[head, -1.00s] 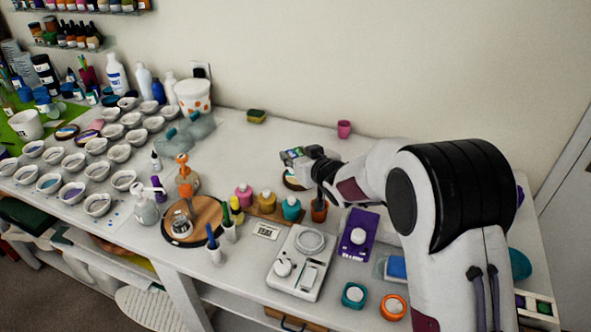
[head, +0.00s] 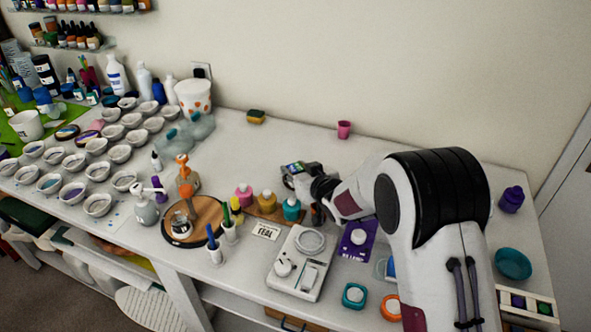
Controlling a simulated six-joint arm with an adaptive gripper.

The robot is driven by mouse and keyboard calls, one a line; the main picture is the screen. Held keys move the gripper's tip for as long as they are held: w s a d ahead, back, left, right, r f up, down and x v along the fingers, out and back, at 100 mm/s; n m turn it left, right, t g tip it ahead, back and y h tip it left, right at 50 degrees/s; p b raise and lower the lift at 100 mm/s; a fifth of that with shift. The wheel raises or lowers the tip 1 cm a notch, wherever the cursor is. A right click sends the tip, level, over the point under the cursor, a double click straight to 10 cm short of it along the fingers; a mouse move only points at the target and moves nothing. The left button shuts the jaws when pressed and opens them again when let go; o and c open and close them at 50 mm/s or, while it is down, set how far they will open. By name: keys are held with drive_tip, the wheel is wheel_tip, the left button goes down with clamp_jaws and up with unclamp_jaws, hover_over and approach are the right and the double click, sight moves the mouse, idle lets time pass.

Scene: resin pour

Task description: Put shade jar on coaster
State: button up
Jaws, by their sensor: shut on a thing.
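My gripper (head: 317,212) is low over the right end of a row of small jars and is shut. Its fingers are where an orange-brown jar stood a second ago; that jar is now hidden behind them. A teal jar (head: 291,210), a yellow jar (head: 266,202) and a pink jar (head: 243,195) stand upright just left of my gripper. A card reading TEAL (head: 266,231) lies in front of them. No coaster is clearly in view; a small dark-rimmed disc seen earlier behind the jars is now covered by my gripper.
A white scale (head: 297,287) stands in front, with a purple pad (head: 352,253) to its right. A round wooden board (head: 212,216) with a pump bottle is to the left. A pink cup (head: 344,130) stands at the back.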

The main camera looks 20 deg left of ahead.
sight(298, 172)
drive_tip(key=shift+f, duration=0.1)
idle(0.3)
drive_tip(key=o, duration=1.2)
drive_tip(key=shift+c, duration=0.2)
drive_tip(key=shift+s+d, duration=0.1)
drive_tip(key=shift+s+d+r, duration=0.3)
drive_tip(key=shift+r, duration=0.1)
drive_tip(key=shift+v, duration=3.1)
drive_tip(key=shift+s+f, duration=0.1)
drive_tip(key=shift+d, duration=0.1)
